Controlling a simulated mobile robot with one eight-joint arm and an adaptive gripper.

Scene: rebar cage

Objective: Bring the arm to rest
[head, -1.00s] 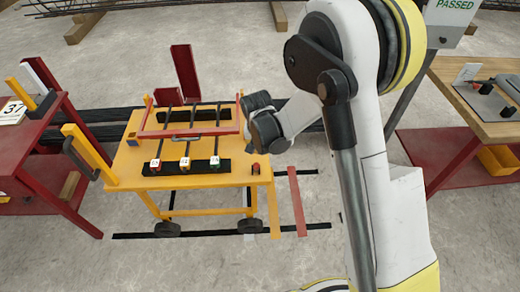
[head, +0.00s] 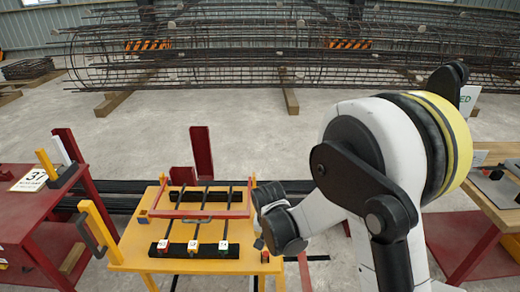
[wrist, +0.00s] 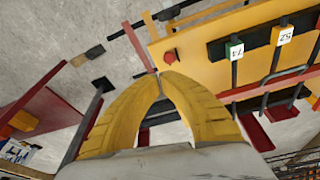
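My gripper (wrist: 160,76) shows in the wrist view as two yellow fingers whose tips meet, with nothing seen between them. In the head view my white arm stands at the right with its wrist end just right of the yellow cart (head: 130,257); the fingers cannot be made out there. The cart carries several dark bars with tagged ends under a red frame (head: 190,214). In the wrist view the cart (wrist: 200,50) lies beyond the fingertips, with a red knob (wrist: 170,57) near its corner and tags reading 74 (wrist: 235,51) and 52 (wrist: 285,36).
A red table (head: 25,222) with a card marked 37 stands left of the cart. A wood-topped bench (head: 497,190) stands at the right, partly behind my arm. A long rebar cage (head: 240,50) lies at the back.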

